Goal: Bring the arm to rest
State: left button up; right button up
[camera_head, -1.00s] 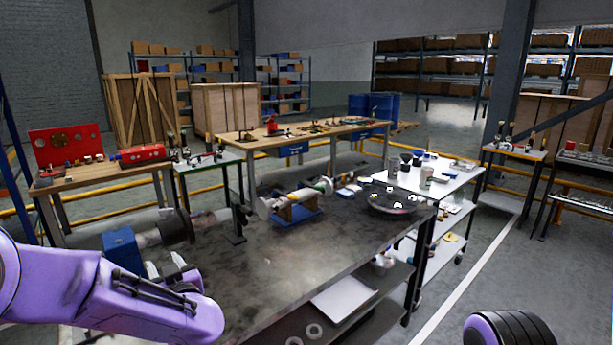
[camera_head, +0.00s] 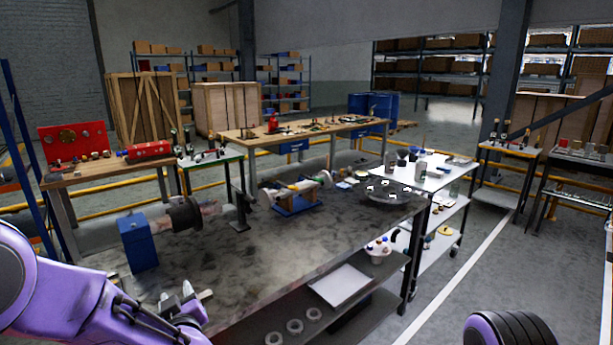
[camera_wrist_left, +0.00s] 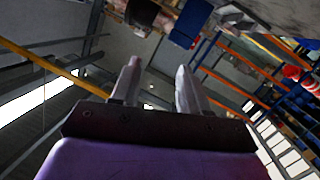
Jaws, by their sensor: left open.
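My left arm comes in at the lower left. Its gripper (camera_head: 177,294) shows partly beyond the purple forearm, by the near left edge of the dark workbench (camera_head: 290,250). In the left wrist view the two grey fingers of the left gripper (camera_wrist_left: 158,68) are spread apart with nothing between them. Whether the gripper touches the bench cannot be told. A purple and black part of my right arm (camera_head: 508,328) shows at the bottom right edge; the right gripper is out of view.
The workbench carries a blue block with a dark cylindrical part (camera_head: 138,242), a shaft assembly on a blue stand (camera_head: 296,196) and a round dark tray (camera_head: 388,192). A white-topped cart (camera_head: 440,178) stands to the right. The bench's middle is bare.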

pick_arm(q)
jog(key=s+f+g+h+b, duration=0.1)
jog(key=s+f+g+b, duration=0.1)
jog(key=s+f, duration=0.5)
jog(key=s+f+m+g+h+b, duration=0.1)
jog(key=s+f+g+h, duration=0.15)
jog(key=f, duration=0.85)
jog(key=s+f+g+b, duration=0.1)
jog(key=s+f+b, duration=0.1)
jog(key=s+f, duration=0.5)
jog(key=s+a+f+g+b, duration=0.1)
jog(key=s+f+g+b, duration=0.1)
jog(key=s+f, duration=0.6)
jog(key=s+f+m+g+b, duration=0.1)
jog(key=s+f+g+b, duration=0.1)
jog(key=s+f, duration=0.6)
jog(key=s+g, duration=0.1)
jog(key=s, duration=0.3)
jog(key=shift+a+g+h, duration=0.35)
